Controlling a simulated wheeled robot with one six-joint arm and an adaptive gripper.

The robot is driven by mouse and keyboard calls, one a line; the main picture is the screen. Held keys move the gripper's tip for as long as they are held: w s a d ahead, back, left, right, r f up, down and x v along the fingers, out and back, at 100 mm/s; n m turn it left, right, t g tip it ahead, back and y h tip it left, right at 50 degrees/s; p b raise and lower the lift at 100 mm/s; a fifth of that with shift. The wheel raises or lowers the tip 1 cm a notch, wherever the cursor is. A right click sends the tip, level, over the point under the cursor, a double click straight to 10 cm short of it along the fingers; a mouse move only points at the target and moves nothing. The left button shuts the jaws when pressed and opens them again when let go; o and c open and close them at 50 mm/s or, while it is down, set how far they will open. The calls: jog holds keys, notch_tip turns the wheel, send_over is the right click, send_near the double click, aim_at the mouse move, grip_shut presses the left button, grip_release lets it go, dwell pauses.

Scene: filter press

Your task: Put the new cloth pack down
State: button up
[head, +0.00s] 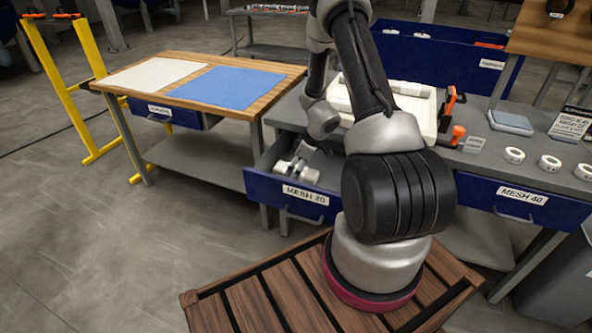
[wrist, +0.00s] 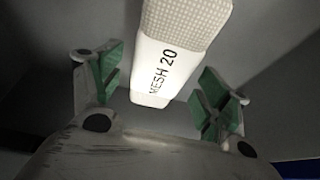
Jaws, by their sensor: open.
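My gripper (wrist: 158,88) is open, with its green-padded fingers spread on either side of the new cloth pack (wrist: 182,60). The pack is pale, with a woven upper part and a white band reading MESH 20. It lies between and beyond the fingers, with a gap on both sides; its far end leaves the frame. In the head view my gripper (head: 297,170) is low in the open drawer labelled MESH 20 (head: 306,194).
A wooden-topped table (head: 184,95) at left bears a white sheet (head: 157,75) and a blue sheet (head: 227,87). A white plate (head: 432,116) lies on the grey bench behind my arm. The MESH 40 drawer (head: 520,196) is at right. White rings (head: 550,163) stand on the bench.

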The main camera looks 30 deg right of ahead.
jog(key=s+a+r+m, duration=0.1)
jog(key=s+a+r, duration=0.15)
jog(key=r, duration=0.75)
jog(key=s+a+r, duration=0.1)
jog(key=s+r, duration=0.3)
jog(key=r, duration=0.6)
jog(key=s+a+r+m, duration=0.1)
jog(key=s+a+r, duration=0.15)
jog(key=r, duration=0.85)
jog(key=s+r+m+h, duration=0.1)
jog(key=s+r+m, duration=0.1)
jog(key=s+r, duration=0.2)
jog(key=s+r+m+h, duration=0.1)
jog(key=s+r, duration=0.3)
jog(key=s, duration=0.6)
jog(key=s+r+m, duration=0.2)
jog(key=s+r, duration=0.2)
jog(key=s, duration=0.3)
jog(key=shift+s+a+m+t+h, duration=0.25)
jog(key=shift+s+m+t+h, duration=0.05)
jog(key=shift+s+t+h, duration=0.1)
jog(key=shift+r, duration=0.1)
